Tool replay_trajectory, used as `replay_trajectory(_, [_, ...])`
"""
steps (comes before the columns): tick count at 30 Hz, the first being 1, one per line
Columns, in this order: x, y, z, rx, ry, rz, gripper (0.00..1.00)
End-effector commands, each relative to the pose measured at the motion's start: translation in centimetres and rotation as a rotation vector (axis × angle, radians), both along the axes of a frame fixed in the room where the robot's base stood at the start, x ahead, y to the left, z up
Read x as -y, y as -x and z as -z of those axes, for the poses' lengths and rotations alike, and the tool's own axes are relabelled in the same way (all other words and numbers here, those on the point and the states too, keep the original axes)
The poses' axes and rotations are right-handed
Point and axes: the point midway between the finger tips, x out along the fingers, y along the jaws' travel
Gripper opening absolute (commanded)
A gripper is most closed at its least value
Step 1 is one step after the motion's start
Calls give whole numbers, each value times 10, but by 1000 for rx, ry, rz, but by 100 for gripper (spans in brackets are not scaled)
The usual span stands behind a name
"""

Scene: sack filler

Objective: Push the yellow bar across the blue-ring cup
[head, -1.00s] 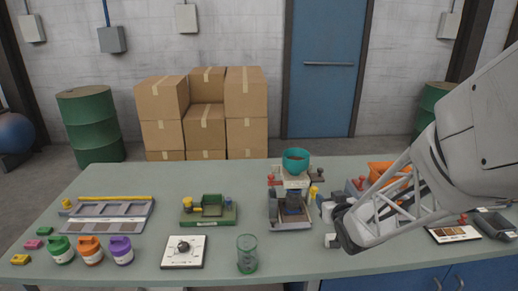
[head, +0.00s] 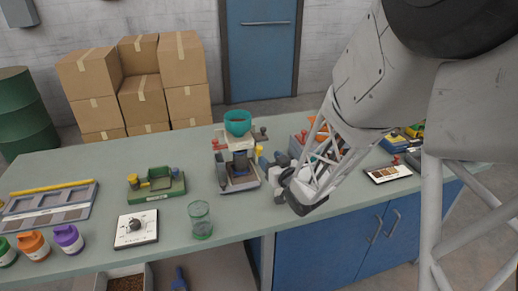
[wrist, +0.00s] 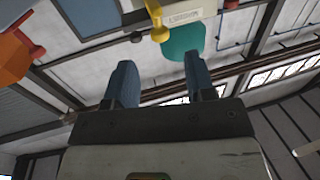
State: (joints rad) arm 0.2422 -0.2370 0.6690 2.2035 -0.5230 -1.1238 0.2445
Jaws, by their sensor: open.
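A long yellow bar (head: 52,187) lies along the back of a grey tray (head: 82,203) at the left of the bench in the head view. A shorter yellow handle (head: 259,151) stands beside the filler with the teal bowl (head: 238,122). A yellow knobbed handle (wrist: 160,30) and the teal bowl (wrist: 184,40) show above my fingers in the wrist view. I cannot make out a cup with a blue ring. My gripper (wrist: 160,80) is open with nothing between its blue fingers. In the head view it is just right of the filler, its fingertips partly hidden.
A clear glass (head: 200,220), a white dial plate (head: 136,229) and a green fixture (head: 158,185) stand left of the filler. Lidded jars (head: 68,238) are at the front left. A sample card (head: 387,174) lies at the right. The bench front right of the glass is clear.

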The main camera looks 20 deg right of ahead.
Motion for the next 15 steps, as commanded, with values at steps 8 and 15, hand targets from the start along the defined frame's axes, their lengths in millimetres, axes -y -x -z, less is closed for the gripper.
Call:
replay_trajectory(8, [-4,-17,1,-1,0,-1,50])
replay_trajectory(15, [-10,-42,1,-1,-1,-1,50])
